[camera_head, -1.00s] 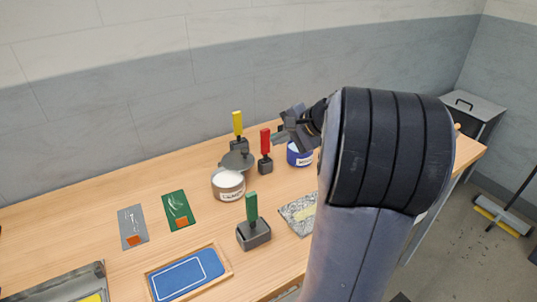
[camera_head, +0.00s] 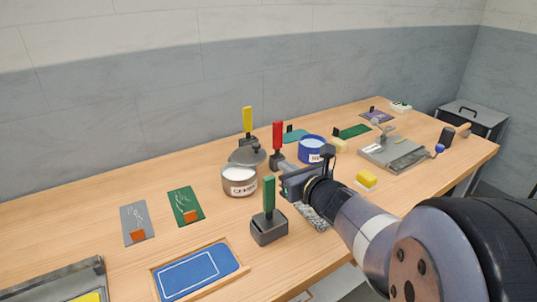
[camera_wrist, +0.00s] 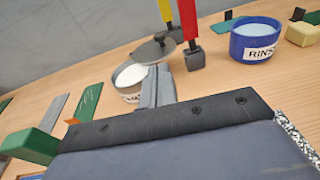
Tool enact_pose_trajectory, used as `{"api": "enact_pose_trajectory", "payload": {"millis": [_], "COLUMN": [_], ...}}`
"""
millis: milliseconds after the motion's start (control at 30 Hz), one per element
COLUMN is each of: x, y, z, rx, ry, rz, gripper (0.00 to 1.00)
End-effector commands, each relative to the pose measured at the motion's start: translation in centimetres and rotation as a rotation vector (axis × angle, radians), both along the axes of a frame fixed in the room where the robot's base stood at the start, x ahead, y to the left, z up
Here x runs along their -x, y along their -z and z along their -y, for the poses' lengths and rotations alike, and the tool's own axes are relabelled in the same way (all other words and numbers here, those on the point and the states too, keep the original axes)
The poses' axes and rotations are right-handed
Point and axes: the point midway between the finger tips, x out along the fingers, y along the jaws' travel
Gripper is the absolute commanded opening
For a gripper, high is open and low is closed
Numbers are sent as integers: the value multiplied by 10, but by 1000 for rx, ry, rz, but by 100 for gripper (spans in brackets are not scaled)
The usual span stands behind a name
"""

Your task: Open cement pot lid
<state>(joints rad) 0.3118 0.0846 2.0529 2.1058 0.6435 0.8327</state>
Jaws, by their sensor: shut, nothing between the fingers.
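My gripper (camera_head: 283,166) is shut and empty, to the right of the pot and close to the red-handled block. The wrist view shows its fingers (camera_wrist: 155,88) together, pointing toward the pot; I see no contact with the lid.
A red-handled block (camera_head: 277,140) and a yellow-handled block (camera_head: 248,122) stand near the lid. A green-handled block (camera_head: 268,205) stands in front. The blue rinse pot (camera_head: 312,152) is to the right. Bare wood (camera_head: 100,210) lies at the left.

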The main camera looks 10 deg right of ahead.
Motion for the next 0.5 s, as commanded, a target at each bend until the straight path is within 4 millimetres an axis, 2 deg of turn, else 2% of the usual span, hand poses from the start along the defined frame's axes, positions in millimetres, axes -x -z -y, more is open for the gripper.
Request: {"api": "enact_pose_trajectory", "payload": {"millis": [500], "x": [-86], "y": [16], "z": [-22], "rx": [3], "ry": [-3], "rz": [-1], "gripper": [0]}}
